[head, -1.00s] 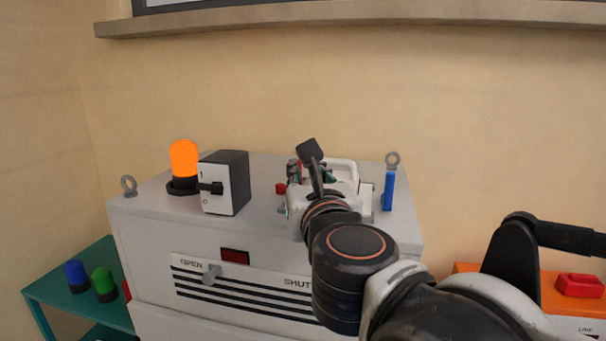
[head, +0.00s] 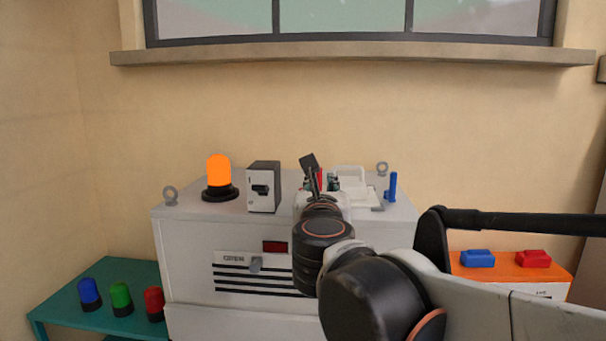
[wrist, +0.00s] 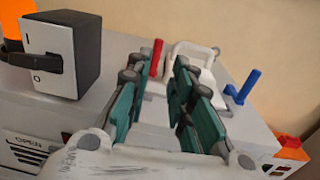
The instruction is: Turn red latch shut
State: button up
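The red latch (wrist: 157,58) stands upright on top of the grey cabinet, just beyond my fingertips in the wrist view. In the head view only a bit of the red latch (head: 320,178) shows, mostly hidden by my gripper. My gripper (wrist: 155,78) is open, with a clear gap between its teal-padded fingers. The latch lines up with this gap, nearer the left finger. I see no clear contact. My gripper (head: 324,183) in the head view is above the cabinet top, partly hidden by my own wrist.
A white handle (wrist: 190,55) stands right behind the fingers, and a blue latch (wrist: 243,88) to the right. Wall behind.

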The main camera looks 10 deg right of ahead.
jog(key=p+x, duration=0.2)
jog(key=x, duration=1)
jog(key=shift+w+p, duration=0.3)
jog(key=shift+p, duration=0.05)
jog(key=shift+c, duration=0.6)
grip_shut()
